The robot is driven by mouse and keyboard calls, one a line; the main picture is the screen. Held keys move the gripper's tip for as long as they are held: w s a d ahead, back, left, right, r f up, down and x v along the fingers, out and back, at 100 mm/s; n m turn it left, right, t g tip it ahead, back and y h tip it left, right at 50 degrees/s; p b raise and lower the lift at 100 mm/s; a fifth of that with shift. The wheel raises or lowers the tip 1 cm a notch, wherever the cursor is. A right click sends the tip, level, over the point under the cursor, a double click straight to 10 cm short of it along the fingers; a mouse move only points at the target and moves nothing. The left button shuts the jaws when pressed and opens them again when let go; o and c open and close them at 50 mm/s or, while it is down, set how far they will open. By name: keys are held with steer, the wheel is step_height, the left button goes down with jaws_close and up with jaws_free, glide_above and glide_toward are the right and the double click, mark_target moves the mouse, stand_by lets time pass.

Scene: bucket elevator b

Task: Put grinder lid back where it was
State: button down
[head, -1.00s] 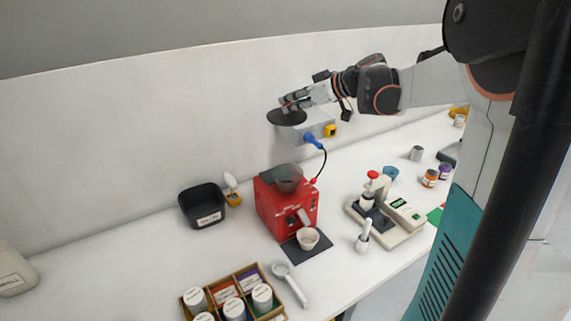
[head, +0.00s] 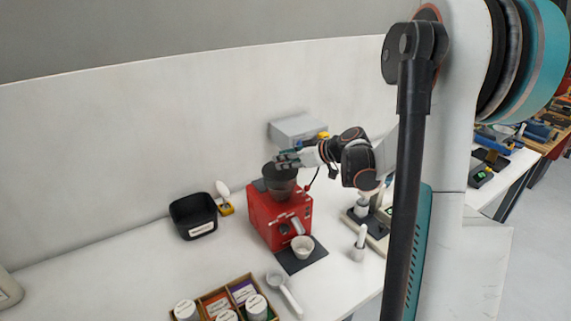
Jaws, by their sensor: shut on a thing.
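The red grinder (head: 278,217) stands on the white bench in the middle of the head view, with a dark see-through hopper (head: 279,187) on top. The dark round grinder lid (head: 277,168) is at the hopper's top opening. My gripper (head: 283,160) is shut on the lid from the right and above. I cannot tell whether the lid rests on the rim or is held just over it. The fingers hide part of the lid.
A black bin (head: 193,216) stands left of the grinder. A white cup (head: 302,246) sits on the dark mat in front. A grey wall box (head: 298,129) is behind my gripper. A sorted box of jars (head: 214,297) and a white scoop (head: 285,292) lie at the front.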

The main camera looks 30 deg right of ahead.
steer(key=shift+f, duration=0.55)
steer(key=shift+f+b, duration=0.5)
steer(key=shift+f, duration=0.15)
steer(key=c, duration=1.4)
jaws_free()
steer(key=shift+r, duration=0.35)
steer(key=p+v, duration=0.2)
steer(key=v, duration=1)
steer(key=shift+r, duration=0.3)
